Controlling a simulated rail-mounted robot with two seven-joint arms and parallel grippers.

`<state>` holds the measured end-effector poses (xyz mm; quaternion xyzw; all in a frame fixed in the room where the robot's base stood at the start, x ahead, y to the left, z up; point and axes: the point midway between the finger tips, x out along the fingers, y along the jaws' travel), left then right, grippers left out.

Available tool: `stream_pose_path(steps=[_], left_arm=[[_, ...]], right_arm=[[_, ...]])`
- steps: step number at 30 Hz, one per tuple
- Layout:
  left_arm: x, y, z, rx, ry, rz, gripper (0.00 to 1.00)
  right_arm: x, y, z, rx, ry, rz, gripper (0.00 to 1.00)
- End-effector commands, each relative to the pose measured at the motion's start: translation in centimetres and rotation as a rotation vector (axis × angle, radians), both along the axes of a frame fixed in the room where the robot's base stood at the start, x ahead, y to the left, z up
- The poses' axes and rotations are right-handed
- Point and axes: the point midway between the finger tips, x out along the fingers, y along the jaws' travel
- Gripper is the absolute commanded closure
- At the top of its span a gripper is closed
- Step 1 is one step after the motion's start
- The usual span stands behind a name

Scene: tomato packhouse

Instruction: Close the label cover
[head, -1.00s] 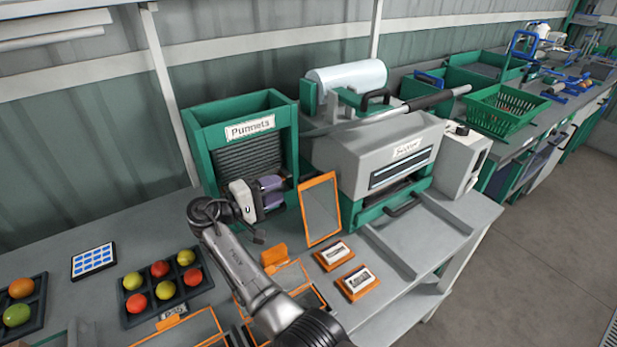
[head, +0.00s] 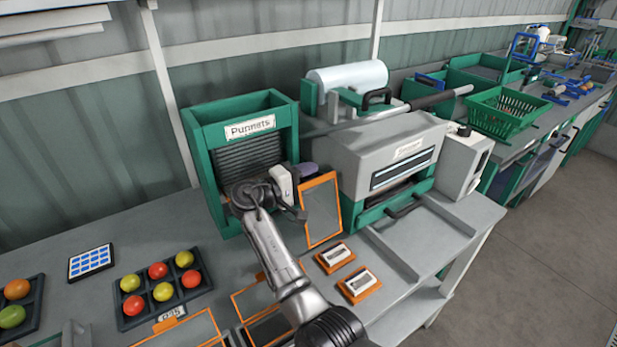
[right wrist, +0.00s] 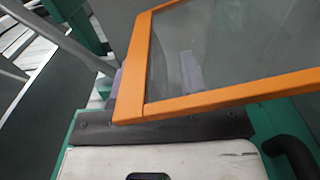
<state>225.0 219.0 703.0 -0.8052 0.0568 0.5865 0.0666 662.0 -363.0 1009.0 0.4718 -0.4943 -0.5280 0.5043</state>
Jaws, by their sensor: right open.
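The label cover (head: 321,212) is a clear pane in an orange frame. It stands raised, tilted up, in front of the sealer. My right gripper (head: 306,170) is open at the cover's upper left, with its fingers partly hidden behind the cover. In the right wrist view the cover (right wrist: 137,65) fills the upper right. One purple finger shows through its pane and the other beside its left edge, so the gripper (right wrist: 155,75) is on the pane's far side. I cannot tell whether it touches. My left gripper is not in view.
The green Punnets box (head: 196,150) stands close behind my right gripper. The grey sealer (head: 345,165) is to the right. Two orange label blocks (head: 335,257) (head: 375,288) lie in front of the cover. A tomato tray (head: 130,321) and a tablet (head: 90,262) are at left.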

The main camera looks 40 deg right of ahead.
Motion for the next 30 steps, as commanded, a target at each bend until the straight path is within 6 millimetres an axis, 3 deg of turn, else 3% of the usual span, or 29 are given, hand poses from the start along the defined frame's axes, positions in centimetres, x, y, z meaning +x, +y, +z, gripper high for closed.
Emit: stream_pose_path(steps=[2,15,30], left_arm=[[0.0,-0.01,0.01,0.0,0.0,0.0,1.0],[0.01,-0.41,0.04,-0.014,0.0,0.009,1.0],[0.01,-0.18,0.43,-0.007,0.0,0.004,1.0]], right_arm=[[0.0,0.0,0.0,0.0,0.0,0.0,0.6],[0.0,0.04,0.0,0.001,0.0,0.0,1.0],[-0.44,0.04,0.36,-0.001,-0.027,-0.001,1.0]])
